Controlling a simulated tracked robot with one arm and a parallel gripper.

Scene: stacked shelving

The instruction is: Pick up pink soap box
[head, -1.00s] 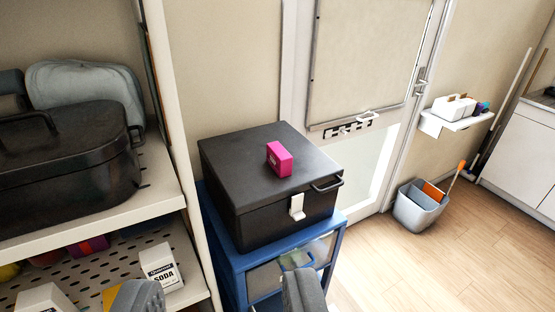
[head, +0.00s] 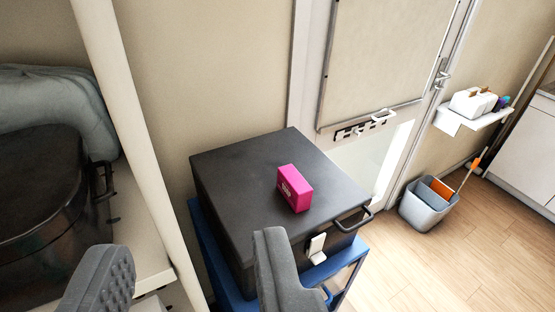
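The pink soap box (head: 294,188) stands on the flat lid of a black case (head: 240,170), a little right of the lid's middle. My gripper (head: 185,262) is at the bottom of the view with its two grey fingers wide apart. It is open and nothing is between the fingers. The right finger is below and slightly left of the soap box in the picture, apart from it. The left finger is in front of the shelving. The soap box is fully visible.
A shelf post (head: 130,130) rises at the left, beside a dark case (head: 45,190). A grey bin (head: 428,206) stands on the open floor at right.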

